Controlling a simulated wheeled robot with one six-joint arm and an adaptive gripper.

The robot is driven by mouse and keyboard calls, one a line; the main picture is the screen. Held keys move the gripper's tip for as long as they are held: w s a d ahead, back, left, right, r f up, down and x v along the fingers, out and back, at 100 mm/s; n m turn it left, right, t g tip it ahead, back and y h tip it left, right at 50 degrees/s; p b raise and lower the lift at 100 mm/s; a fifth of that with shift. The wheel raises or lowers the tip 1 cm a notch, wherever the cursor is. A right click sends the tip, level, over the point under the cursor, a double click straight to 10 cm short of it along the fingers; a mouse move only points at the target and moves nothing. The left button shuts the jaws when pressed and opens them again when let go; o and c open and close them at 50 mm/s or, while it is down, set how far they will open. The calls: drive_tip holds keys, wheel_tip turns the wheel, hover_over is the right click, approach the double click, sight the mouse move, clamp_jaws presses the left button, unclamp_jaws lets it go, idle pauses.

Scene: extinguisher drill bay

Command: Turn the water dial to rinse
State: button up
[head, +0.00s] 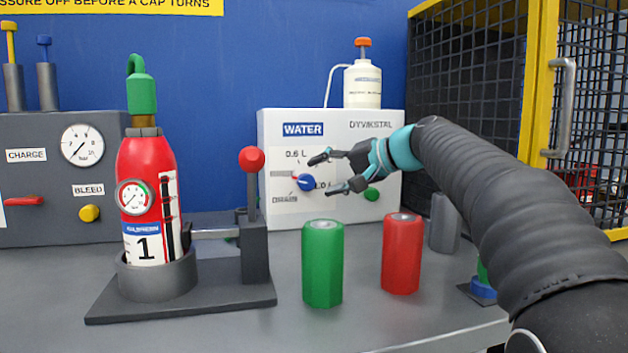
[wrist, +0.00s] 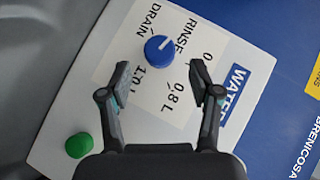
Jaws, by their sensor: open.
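The water dial is a round blue knob (head: 306,183) on the front of the white WATER box (head: 382,205). In the wrist view the dial (wrist: 158,48) carries a short white mark that appears to point toward the RINSE label (wrist: 186,36). DRAIN, 0.6, 0.8 L and 1.0 L are also printed around it. My gripper (head: 327,173) is open and empty in front of the box, its fingertips just right of the dial in the head view. In the wrist view the dial lies beyond the gap between the fingertips (wrist: 162,75), apart from both.
A green button (head: 371,194) sits on the box, right of the dial. A green canister (head: 322,262) and a red canister (head: 402,253) stand on the bench below my gripper. A red extinguisher (head: 146,175) stands in a holder at left. A yellow-framed mesh cage (head: 538,90) is at right.

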drive_tip(key=v, duration=0.8)
drive_tip(key=shift+a, duration=0.1)
